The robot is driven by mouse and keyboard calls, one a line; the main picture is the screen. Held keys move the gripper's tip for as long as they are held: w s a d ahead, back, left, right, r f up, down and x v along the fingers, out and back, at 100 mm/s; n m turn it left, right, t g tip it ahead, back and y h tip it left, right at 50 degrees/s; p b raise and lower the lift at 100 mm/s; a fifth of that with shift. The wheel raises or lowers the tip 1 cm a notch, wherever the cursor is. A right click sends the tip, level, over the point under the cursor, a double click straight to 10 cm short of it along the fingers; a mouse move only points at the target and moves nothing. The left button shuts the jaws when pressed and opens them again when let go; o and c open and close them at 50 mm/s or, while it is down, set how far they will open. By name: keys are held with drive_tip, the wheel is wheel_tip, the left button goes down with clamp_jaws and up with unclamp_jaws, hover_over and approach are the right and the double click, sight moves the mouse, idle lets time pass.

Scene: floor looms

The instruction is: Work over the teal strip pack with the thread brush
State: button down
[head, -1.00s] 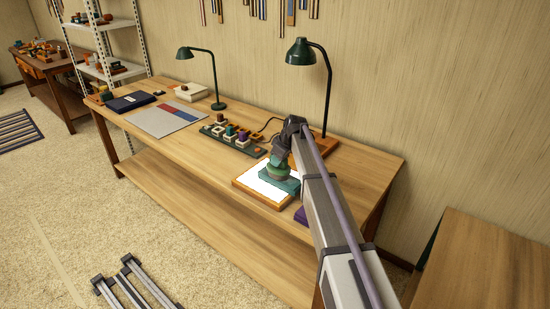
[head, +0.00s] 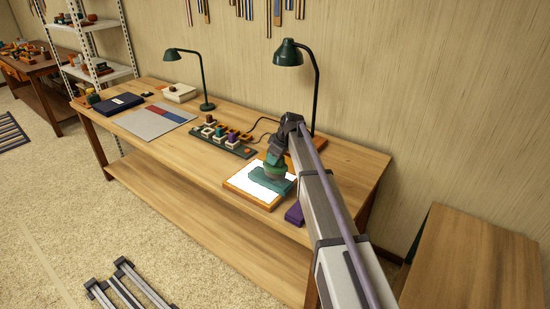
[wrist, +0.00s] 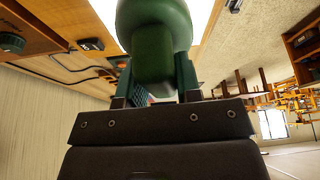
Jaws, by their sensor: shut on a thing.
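The teal strip pack (head: 268,184) lies flat on a white panel with a wooden frame (head: 232,190) on the long bench. My gripper (head: 275,157) is shut on the green thread brush (head: 275,171), which is at the pack and covers part of it. From the head view I cannot tell whether the brush touches the pack. In the wrist view the dark green brush (wrist: 153,50) sits between the fingers of my gripper (wrist: 153,78) and hides what lies beyond it.
A purple block (head: 294,213) lies right of the panel, close to my arm. A dark rack with several coloured pieces (head: 222,140) stands behind left. Two green lamps (head: 288,54) (head: 173,55) rise at the back. The bench front left of the panel is clear.

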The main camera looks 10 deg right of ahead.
drive_tip(key=shift+r+p, duration=0.95)
drive_tip(key=shift+r, duration=0.5)
wheel_tip(320, 180, up, 3)
drive_tip(key=p, duration=0.3)
drive_tip(key=shift+r, duration=0.15)
drive_tip(key=shift+f, duration=0.2)
